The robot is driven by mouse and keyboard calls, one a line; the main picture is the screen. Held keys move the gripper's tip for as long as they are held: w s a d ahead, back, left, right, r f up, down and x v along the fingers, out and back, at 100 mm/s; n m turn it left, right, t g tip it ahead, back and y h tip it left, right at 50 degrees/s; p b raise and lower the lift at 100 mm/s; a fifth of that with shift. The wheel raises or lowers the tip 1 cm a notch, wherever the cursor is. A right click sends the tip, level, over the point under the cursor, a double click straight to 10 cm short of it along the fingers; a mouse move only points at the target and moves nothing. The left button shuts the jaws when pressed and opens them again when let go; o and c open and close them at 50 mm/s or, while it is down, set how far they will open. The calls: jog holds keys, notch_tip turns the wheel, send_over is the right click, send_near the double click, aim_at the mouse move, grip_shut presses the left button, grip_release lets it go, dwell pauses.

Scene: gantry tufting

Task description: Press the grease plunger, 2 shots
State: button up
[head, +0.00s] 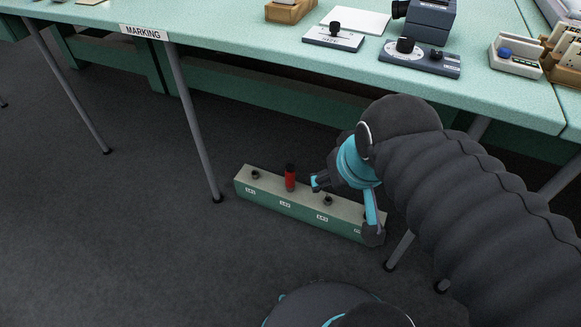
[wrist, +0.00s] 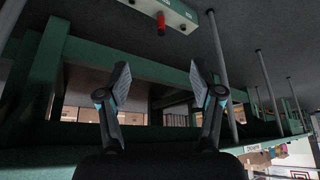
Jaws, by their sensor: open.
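A long low bank (head: 290,208) with a green front and pale top stands on the floor under the table edge. A red upright plunger with a dark top (head: 290,178) rises from it, left of its middle. Black low knobs stand on the same top, one left of the red plunger (head: 255,174) and one right of it (head: 327,201). The labels are too small to read. My gripper (head: 345,207) is open and empty, over the bank's right part, apart from the red plunger. The wrist view shows the red plunger (wrist: 161,24) beyond the spread fingers (wrist: 159,80).
The green table (head: 230,38) overhangs behind the bank, with a MARKING label on its edge. A grey table leg (head: 193,125) stands left of the bank, and other legs stand at right. Dark floor (head: 130,230) is clear at left.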

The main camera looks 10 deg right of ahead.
jog(key=shift+a, duration=0.1)
jog(key=c, duration=0.7)
jog(key=shift+w+a+f, duration=0.15)
jog(key=shift+f, duration=0.15)
jog(key=c, duration=0.3)
jog(key=w+a+f+g, duration=0.1)
jog(key=f, duration=0.1)
jog(key=w+a+f+g, duration=0.1)
jog(key=f, duration=0.1)
jog(key=w+a+f+g, duration=0.1)
jog(key=shift+f+n+y, duration=0.3)
jog(key=shift+f+n, duration=0.1)
grip_shut()
jog(key=w+a+f+m+t, duration=0.1)
jog(key=w+a+f+m, duration=0.1)
jog(key=w+a+f, duration=0.4)
jog(key=w+a+f+m+y, duration=0.1)
jog(key=w+a+f, duration=0.2)
jog(key=w+f, duration=0.6)
jog(key=w+a+f+m+t, duration=0.1)
jog(key=w+a+f+m, duration=0.1)
jog(key=w+a+f, duration=0.4)
jog(key=w+d+m+t+h, duration=0.2)
jog(key=w+d+h, duration=0.4)
jog(key=w+d, duration=0.3)
jog(key=d+m, duration=0.1)
jog(key=d, duration=0.3)
jog(key=shift+d+f+t+h, duration=0.15)
jog(key=shift+d+t+h, duration=0.15)
jog(key=shift+h, duration=0.1)
